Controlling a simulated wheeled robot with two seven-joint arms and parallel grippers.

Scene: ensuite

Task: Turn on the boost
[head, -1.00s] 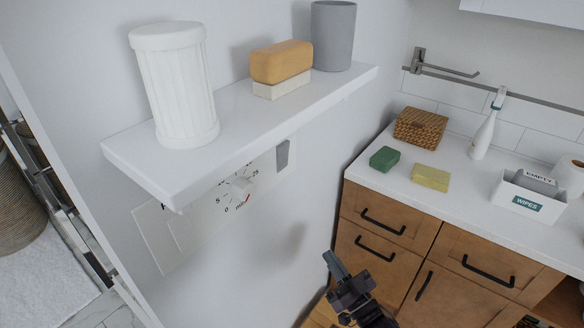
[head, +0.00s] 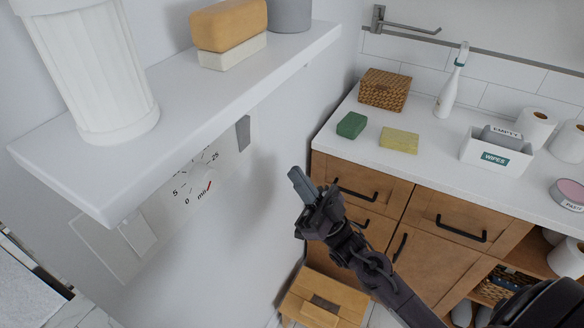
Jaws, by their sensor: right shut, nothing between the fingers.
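A white control panel (head: 172,206) is on the wall below the shelf. It bears a timer dial (head: 196,180) with marks 0, 5, 25 and "min"; the shelf edge hides its upper part and most of the knob. A grey rocker (head: 243,133) sits at the panel's right end and a pale rocker-like plate (head: 137,233) at its left. I cannot read a boost label. My right gripper (head: 293,176) is shut and empty, in front of the wall, to the right of the panel and apart from it. My left gripper is not in view.
The white shelf (head: 190,97) overhangs the panel and carries a ribbed white jar (head: 92,70), an orange block on a pale base and a grey cup. The counter (head: 437,157) at right holds a basket, sponges, a spray bottle and a wipes box. A wooden stool (head: 322,300) stands below.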

